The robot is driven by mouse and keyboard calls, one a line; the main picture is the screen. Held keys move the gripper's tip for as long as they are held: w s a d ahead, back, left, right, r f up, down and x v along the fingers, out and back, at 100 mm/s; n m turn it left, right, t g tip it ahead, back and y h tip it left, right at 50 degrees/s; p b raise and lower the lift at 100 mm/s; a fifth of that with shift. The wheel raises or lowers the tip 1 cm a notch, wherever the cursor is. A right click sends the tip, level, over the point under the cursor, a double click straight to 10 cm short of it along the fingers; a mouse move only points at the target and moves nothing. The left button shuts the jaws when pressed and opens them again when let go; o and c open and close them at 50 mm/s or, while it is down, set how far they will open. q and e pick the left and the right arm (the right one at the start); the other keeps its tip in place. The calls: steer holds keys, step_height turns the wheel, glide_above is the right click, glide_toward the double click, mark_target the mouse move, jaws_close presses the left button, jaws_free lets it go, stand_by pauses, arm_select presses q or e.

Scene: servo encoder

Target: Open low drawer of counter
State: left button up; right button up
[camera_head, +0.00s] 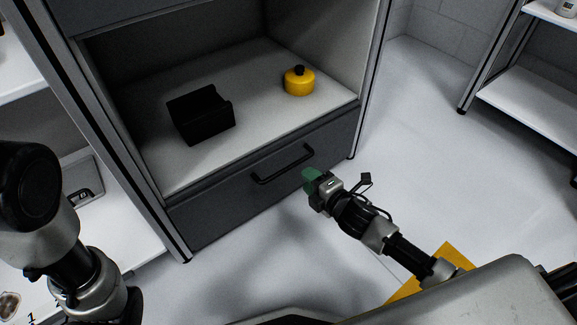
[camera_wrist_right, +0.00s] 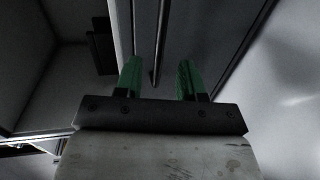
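The low drawer (camera_head: 225,208) is the dark grey front at the bottom of the counter in the head view. It looks shut. Its black bar handle (camera_head: 283,166) runs across the upper part of the front. My right gripper (camera_head: 311,179), with green fingers, is near the handle's right end, just in front of the drawer. In the right wrist view, the two green fingers (camera_wrist_right: 159,82) stand apart with nothing held between them. A thin dark bar lies beyond the gap; I cannot tell if it is the handle. My left arm shows at the left, but its gripper does not.
A black block-shaped holder (camera_head: 201,114) and a yellow round container (camera_head: 298,81) stand on the counter's open shelf (camera_head: 240,75) above the drawer. A white shelf rack (camera_head: 530,100) stands at the right. The floor (camera_head: 425,150) between is clear.

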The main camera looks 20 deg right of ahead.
mark_target(291, 166)
steer(key=b+x, duration=0.4)
steer(key=x, duration=0.4)
steer(key=shift+w, duration=0.2)
jaws_close()
